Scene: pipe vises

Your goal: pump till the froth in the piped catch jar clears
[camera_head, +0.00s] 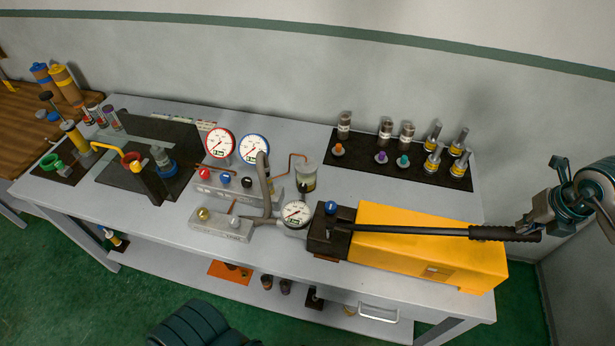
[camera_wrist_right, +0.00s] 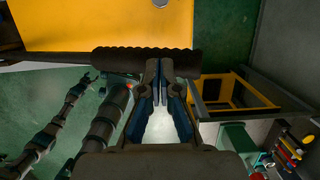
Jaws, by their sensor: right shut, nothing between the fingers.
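The hand pump has a yellow body (camera_head: 430,245) and a long black lever (camera_head: 420,230) with a ribbed grip (camera_head: 497,233) at its right end. The lever lies low along the pump's top. My right gripper (camera_head: 530,226) is at the end of the grip. In the wrist view, the grip (camera_wrist_right: 120,61) crosses the tips of my right gripper (camera_wrist_right: 160,68), whose fingers are shut with nothing between them. Froth is too small to judge. My left gripper does not show.
Red-rimmed (camera_head: 219,143) and blue-rimmed (camera_head: 254,149) gauges stand left of the jar. A smaller gauge (camera_head: 296,213) sits by the pump. A dark mat (camera_head: 365,170) holds several fittings behind. Pipe vises are at the left. A wall closes the back.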

